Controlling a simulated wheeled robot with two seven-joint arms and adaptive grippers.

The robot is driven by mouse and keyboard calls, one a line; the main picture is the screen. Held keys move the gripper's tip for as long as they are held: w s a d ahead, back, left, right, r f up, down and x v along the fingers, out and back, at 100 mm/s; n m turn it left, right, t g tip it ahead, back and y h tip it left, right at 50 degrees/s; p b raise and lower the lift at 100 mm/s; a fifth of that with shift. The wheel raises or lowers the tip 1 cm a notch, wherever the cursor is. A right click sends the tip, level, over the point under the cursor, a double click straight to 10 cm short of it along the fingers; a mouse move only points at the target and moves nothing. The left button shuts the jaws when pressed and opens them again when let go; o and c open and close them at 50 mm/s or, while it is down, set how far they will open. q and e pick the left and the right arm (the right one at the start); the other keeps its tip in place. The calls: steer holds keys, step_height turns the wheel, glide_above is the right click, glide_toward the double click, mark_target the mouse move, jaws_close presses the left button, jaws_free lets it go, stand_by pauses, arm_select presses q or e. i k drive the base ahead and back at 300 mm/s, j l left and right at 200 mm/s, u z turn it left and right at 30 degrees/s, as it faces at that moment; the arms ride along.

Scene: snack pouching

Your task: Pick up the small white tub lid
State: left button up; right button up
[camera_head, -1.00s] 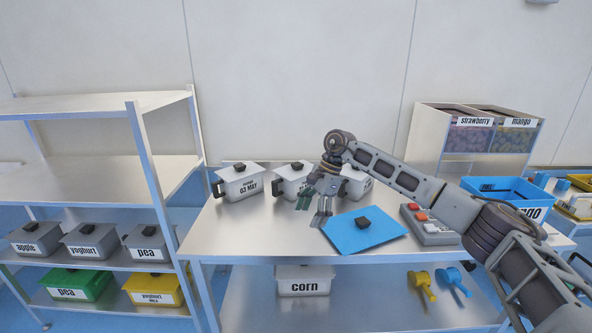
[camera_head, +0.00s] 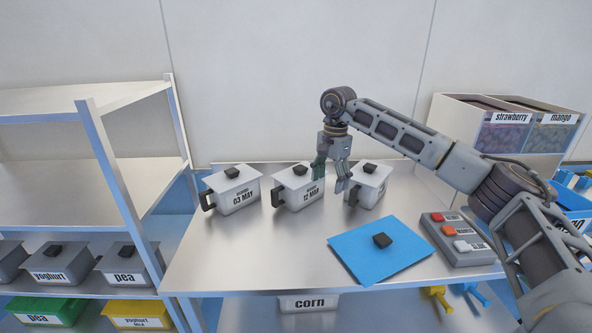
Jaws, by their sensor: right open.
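Three small white tubs with white lids, black knobs and dark side handles stand in a row at the back of the metal table (camera_head: 235,262). They are the left tub (camera_head: 236,196) reading "03 MAY", the middle tub (camera_head: 299,192) reading "12 MAR", and the right tub (camera_head: 366,190), whose label is partly hidden. Their lids are the left lid (camera_head: 219,181), the middle lid (camera_head: 285,179) and the right lid (camera_head: 376,174). My right gripper (camera_head: 329,181) is open and points down, appearing between the middle and right tubs and overlapping both. Contact cannot be told. My left gripper is not in view.
A blue flat lid (camera_head: 365,262) with a black knob lies at the front of the table. A grey button box (camera_head: 462,240) is right of it. Shelves with tubs stand at left, a strawberry and mango bin (camera_head: 510,130) at right. The table's left front is bare.

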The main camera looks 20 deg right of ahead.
mark_target(298, 176)
steer(key=i, duration=1.05)
